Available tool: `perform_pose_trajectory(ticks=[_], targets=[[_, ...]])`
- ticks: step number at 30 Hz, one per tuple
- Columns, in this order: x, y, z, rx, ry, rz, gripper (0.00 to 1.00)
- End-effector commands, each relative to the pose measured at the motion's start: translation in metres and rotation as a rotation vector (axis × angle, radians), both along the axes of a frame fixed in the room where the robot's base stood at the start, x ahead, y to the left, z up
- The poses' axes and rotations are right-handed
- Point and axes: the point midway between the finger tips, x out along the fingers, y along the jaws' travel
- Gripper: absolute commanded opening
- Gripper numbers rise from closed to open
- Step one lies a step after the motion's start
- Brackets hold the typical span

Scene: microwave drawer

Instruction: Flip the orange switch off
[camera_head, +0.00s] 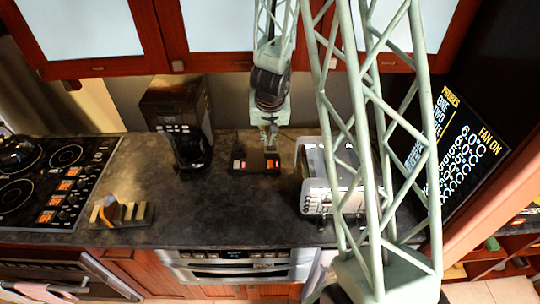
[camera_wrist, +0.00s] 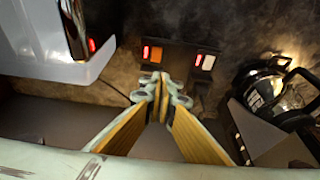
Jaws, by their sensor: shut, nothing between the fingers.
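A dark switch box (camera_head: 256,166) lies on the counter between the coffee maker and the toaster; it also shows in the wrist view (camera_wrist: 178,60). It carries two rocker switches. In the wrist view one switch (camera_wrist: 151,53) glows red with an orange part; the other (camera_wrist: 203,62) shows pale white and orange. I cannot tell for certain which is the orange switch or how either rocker is tilted. My gripper (camera_head: 269,143) is shut and empty, pointing down by the box. In the wrist view its fingertips (camera_wrist: 159,84) appear just below the red-lit switch; contact is unclear.
A coffee maker (camera_head: 180,115) stands left of the box and a white toaster (camera_head: 315,195) right of it. A stove (camera_head: 50,180) and a small slotted holder (camera_head: 122,215) are farther left. Upper cabinets (camera_head: 215,60) hang above. The counter in front of the box is clear.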

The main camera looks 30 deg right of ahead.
Motion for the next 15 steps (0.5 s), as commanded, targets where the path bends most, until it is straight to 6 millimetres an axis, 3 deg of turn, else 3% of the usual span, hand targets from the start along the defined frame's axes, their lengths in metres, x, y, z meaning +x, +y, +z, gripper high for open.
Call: perform_pose_trajectory(ticks=[15], targets=[[-0.0002,-0.0092,-0.0099,-0.012,0.008,-0.016,0.00]])
